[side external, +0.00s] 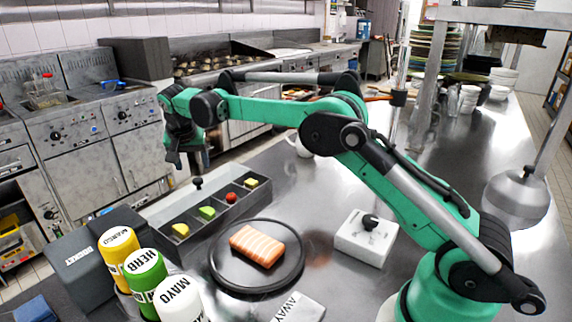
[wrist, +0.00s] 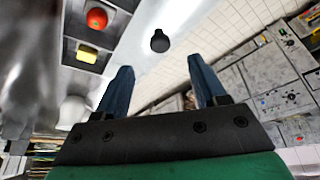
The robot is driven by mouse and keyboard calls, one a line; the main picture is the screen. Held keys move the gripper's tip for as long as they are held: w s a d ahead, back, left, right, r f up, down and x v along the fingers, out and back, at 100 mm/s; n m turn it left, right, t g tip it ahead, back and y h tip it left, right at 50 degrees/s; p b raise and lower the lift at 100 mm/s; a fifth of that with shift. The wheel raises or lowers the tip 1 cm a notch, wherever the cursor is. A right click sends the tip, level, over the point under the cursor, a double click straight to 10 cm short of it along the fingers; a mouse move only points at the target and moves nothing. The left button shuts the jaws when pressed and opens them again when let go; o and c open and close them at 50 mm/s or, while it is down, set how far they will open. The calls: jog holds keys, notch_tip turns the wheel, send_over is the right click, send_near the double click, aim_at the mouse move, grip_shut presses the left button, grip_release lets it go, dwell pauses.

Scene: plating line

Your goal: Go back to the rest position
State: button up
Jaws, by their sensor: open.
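My gripper (side external: 186,158) is raised above the far left end of the compartment tray, its fingers pointing down. In the wrist view its two dark blue fingers (wrist: 160,75) are apart with nothing between them. A black round knob (side external: 197,182) stands below the gripper at the tray's far side; in the wrist view the knob (wrist: 160,41) shows beyond the fingertips, apart from them. What the knob is fixed to is unclear.
The grey tray (side external: 158,212) holds yellow, green and red pieces. A black plate (side external: 226,276) bears a salmon fillet (side external: 257,246). A white block (side external: 352,246) with a black knob stands right. Sauce bottles (side external: 145,272) and a dark box (side external: 75,262) crowd the front left. A white mug (side external: 304,148) stands behind.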

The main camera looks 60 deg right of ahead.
jog(key=s+a+r+n+t+y, duration=0.2)
jog(key=s+r+n, duration=0.2)
jog(key=s+r, duration=0.55)
jog(key=s+f+n+t, duration=0.1)
jog(key=s+f+n, duration=0.1)
jog(key=s, duration=0.6)
jog(key=s+a+f+n+t+y, duration=0.1)
jog(key=s+f+n, duration=0.2)
jog(key=s+f, duration=0.2)
jog(key=s, duration=0.3)
jog(key=shift+s+a, duration=0.15)
jog(key=shift+a, duration=0.15)
